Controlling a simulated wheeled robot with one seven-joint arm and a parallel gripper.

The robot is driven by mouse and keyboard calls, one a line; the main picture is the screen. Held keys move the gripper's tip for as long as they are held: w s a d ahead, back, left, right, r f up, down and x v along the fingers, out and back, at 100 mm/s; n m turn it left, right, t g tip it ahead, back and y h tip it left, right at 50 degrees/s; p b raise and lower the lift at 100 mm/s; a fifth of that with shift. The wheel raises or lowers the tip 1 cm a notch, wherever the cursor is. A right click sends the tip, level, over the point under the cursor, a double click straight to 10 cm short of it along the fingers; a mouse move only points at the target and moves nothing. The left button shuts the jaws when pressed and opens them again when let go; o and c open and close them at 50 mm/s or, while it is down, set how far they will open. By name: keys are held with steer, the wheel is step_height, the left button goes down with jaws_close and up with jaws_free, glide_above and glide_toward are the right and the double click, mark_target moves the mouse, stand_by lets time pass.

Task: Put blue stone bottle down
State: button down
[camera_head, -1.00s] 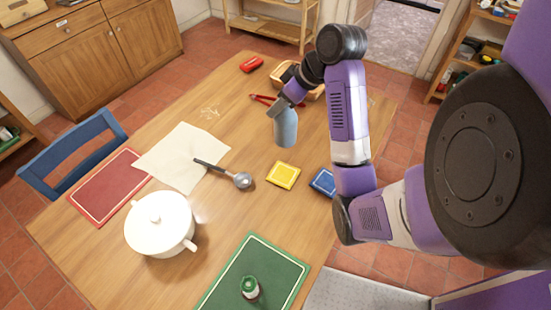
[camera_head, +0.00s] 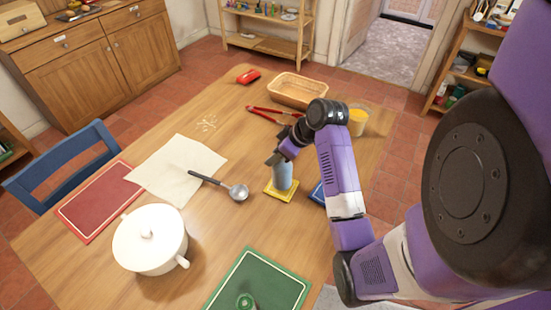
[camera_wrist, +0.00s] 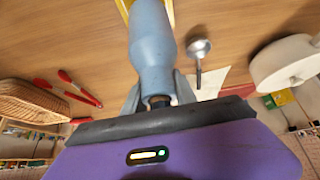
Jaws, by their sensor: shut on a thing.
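The blue stone bottle (camera_head: 282,177) is upright at the yellow coaster (camera_head: 281,191) in the head view. I cannot tell whether its base touches the coaster. My gripper (camera_head: 279,160) is shut on the bottle's upper part, and the arm hides some of the grip. In the wrist view the bottle (camera_wrist: 151,50) fills the upper middle, with its neck between the fingers of my gripper (camera_wrist: 158,98). A bit of yellow (camera_wrist: 124,8) shows behind its far end.
A blue coaster (camera_head: 317,194) lies just right, partly behind my arm. A ladle (camera_head: 238,192) lies to the left. Red tongs (camera_head: 268,114), a basket (camera_head: 298,91) and a glass with yellow contents (camera_head: 357,121) are behind. A white pot (camera_head: 150,240) stands front left.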

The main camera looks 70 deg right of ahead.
steer(key=shift+f, duration=0.95)
steer(key=c, duration=1)
jaws_free()
steer(key=v, duration=1.2)
steer(key=shift+d, duration=0.1)
